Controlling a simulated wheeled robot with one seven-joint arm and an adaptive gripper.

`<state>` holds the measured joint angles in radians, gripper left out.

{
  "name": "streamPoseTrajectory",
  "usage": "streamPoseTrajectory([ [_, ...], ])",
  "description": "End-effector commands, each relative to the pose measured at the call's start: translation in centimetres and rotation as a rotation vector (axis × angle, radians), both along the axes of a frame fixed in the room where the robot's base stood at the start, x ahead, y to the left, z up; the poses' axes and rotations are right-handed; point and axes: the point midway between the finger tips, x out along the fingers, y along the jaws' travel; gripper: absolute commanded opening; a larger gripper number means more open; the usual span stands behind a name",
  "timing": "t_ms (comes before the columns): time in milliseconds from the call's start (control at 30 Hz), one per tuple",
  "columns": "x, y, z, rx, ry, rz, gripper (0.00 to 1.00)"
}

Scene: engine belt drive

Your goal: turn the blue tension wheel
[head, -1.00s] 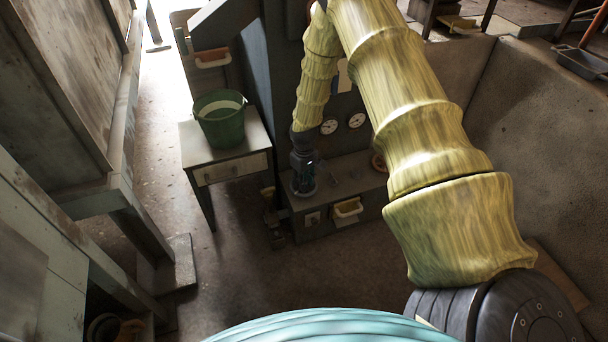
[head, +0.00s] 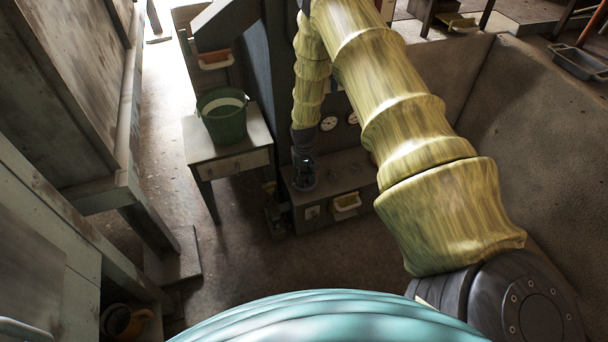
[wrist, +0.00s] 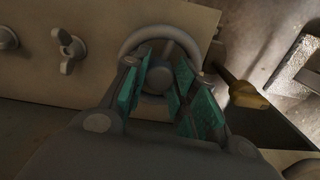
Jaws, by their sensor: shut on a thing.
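A round wheel (wrist: 160,33) with a pale rim and a central hub shows at the top middle of the wrist view. It looks grey in this light, not clearly blue. My gripper (wrist: 164,78) has its teal-padded fingers on either side of the hub, within the rim, and is shut on the wheel. In the head view my gripper (head: 304,177) points down at the top of a dark machine base (head: 345,190). The wheel is hidden there behind the gripper.
A wing nut (wrist: 69,47) and a round knob (wrist: 8,39) sit on the plate left of the wheel. A brass-coloured fitting (wrist: 241,91) is close on the right. A table (head: 230,165) with a green bucket (head: 222,117) stands left of the machine. Open floor lies in front.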

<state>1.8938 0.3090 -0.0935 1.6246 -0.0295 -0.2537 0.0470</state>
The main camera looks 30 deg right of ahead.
Motion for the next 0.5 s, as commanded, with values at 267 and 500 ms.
streamPoseTrajectory([
  [267,-0.01,-0.08,-0.01,-0.001,0.0,0.0,0.29],
  [500,0.02,-0.02,-0.01,-0.001,0.0,0.001,0.49],
])
